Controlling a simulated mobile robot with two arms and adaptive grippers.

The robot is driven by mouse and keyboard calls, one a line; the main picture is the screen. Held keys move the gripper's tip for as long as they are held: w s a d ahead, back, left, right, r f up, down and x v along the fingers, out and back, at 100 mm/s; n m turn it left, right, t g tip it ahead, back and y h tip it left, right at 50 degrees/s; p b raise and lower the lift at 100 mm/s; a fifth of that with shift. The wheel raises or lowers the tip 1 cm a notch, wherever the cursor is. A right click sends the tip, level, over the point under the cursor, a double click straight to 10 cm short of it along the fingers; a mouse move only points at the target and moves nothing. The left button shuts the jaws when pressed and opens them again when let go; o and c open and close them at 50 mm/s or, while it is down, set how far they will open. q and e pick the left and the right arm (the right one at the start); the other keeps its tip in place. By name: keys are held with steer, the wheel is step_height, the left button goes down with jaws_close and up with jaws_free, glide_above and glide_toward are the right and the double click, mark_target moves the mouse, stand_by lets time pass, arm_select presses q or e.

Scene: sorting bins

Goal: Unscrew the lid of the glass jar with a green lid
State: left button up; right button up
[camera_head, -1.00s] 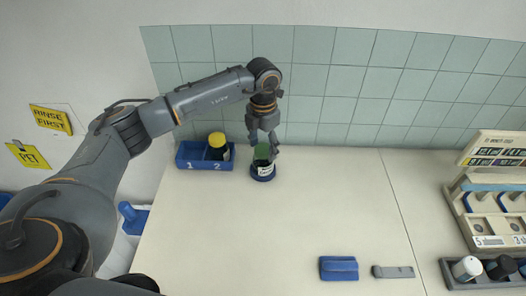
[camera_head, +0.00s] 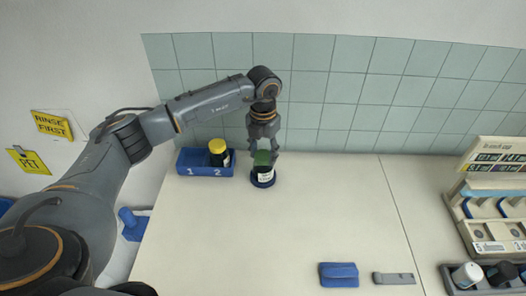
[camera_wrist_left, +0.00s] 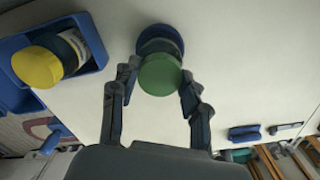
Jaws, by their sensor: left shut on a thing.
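The glass jar (camera_head: 265,173) stands upright in a round blue holder (camera_head: 263,183) near the back of the counter, with a white label on its front. Its green lid (camera_head: 263,157) is on top; the lid also shows in the left wrist view (camera_wrist_left: 160,76), where it covers most of the jar. My left gripper (camera_head: 264,150) points down over the jar and is shut on the green lid, one finger on each side. The gripper also shows in the left wrist view (camera_wrist_left: 158,84). My right gripper is in neither view.
A blue two-part bin (camera_head: 188,170) stands left of the jar, with a yellow-lidded jar (camera_head: 218,152) in its compartment 2. A blue block (camera_head: 339,274) and a grey bar (camera_head: 394,278) lie at the front. A rack (camera_head: 492,200) stands at the right. The counter's middle is clear.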

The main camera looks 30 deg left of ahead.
arm_select(q)
steer(key=shift+s+d+f+n, duration=0.1)
steer(key=shift+n, duration=0.6)
steer(key=n, duration=0.3)
steer(key=shift+p, duration=0.4)
steer(key=shift+f+n, duration=0.1)
steer(key=shift+n, duration=0.7)
steer(key=n+p, duration=0.1)
steer(key=n, duration=0.1)
steer(key=shift+s+n, duration=0.1)
steer(key=shift+n, duration=1.2)
